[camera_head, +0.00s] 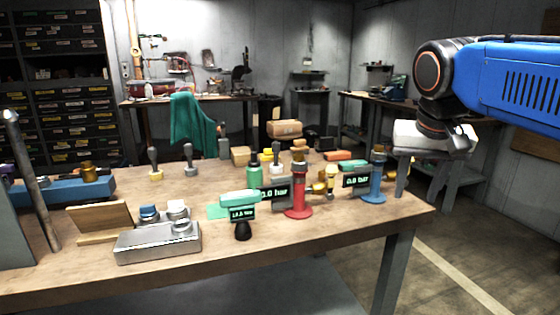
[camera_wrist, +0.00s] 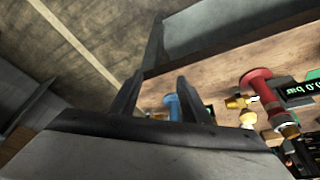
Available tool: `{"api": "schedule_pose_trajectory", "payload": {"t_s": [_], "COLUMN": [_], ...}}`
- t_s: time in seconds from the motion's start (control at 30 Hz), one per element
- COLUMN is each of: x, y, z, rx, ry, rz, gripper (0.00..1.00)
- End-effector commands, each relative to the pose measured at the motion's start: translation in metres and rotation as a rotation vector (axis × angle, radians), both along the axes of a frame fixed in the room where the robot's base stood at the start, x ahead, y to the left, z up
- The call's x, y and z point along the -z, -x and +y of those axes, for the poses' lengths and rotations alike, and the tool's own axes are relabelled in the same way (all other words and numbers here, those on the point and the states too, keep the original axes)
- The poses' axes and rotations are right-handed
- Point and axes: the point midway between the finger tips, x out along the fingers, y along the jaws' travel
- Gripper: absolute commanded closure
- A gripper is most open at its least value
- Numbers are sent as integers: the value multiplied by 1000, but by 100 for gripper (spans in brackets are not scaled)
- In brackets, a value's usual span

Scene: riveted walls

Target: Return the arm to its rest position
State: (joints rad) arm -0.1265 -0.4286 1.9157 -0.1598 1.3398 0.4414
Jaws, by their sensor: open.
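My gripper (camera_head: 402,178) hangs from my blue arm at the right of the head view, with its fingers pointing down beside the right end of the workbench (camera_head: 330,214). In the wrist view the two dark fingers (camera_wrist: 158,100) stand apart with nothing held between them. A blue stand (camera_head: 377,184) with a 0.0 bar display (camera_head: 356,181) is just left of my gripper, and it shows partly behind a finger in the wrist view (camera_wrist: 172,106). A red stand (camera_head: 298,200) with a brass top is further left.
A green stand (camera_head: 253,176), a grey box with knobs (camera_head: 157,243), a wooden wedge (camera_head: 100,220) and stamp-like tools (camera_head: 190,160) stand on the bench. Another bench (camera_head: 447,118) lies behind my arm. The floor at right (camera_head: 470,240) is clear.

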Motion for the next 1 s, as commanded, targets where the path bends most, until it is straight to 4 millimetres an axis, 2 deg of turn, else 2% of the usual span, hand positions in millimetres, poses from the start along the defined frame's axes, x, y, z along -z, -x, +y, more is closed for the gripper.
{"api": "schedule_pose_trajectory", "payload": {"t_s": [0.03,0.4,0.6,0.7,0.8,1.0], "x": [16,143,201,218,226,228], "y": [14,97,131,140,144,145], "z": [-3,-8,-8,-7,-7,-7], "rx": [-22,-209,-279,-298,-306,-310], "ry": [-2,-7,-5,-2,-1,-1], "rz": [0,-32,-52,-58,-62,-63], "gripper": [57,57,57,57,57,57]}}
